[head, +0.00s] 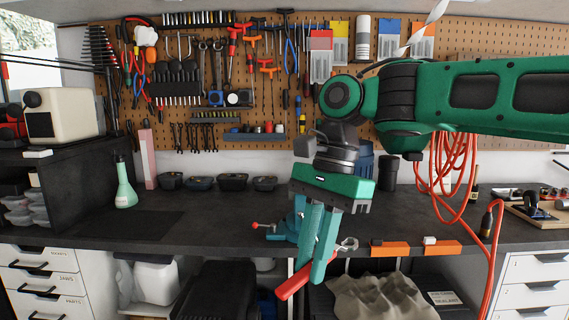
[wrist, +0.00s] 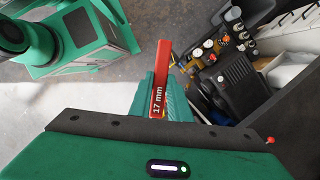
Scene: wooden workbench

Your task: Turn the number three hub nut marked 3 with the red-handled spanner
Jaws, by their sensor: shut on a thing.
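My gripper (head: 310,270) is shut on the red-handled spanner (head: 292,287), in front of the bench's front edge. The red handle sticks out below and left of the fingers. A silver open end (head: 349,244) shows on the right of the fingers, close to the bench edge. In the wrist view the red handle (wrist: 162,65), marked "17 mm", rises from between the teal fingers (wrist: 153,98). The spanner's metal end is hidden there. I cannot make out a hub nut or a number 3 in either view.
A teal vise (head: 288,226) with a red-knobbed bar stands on the dark bench (head: 150,228) behind my gripper. Two orange blocks (head: 390,249) sit at the front edge to the right. A red coiled hose (head: 450,185) hangs at the right. A green bottle (head: 125,187) stands left.

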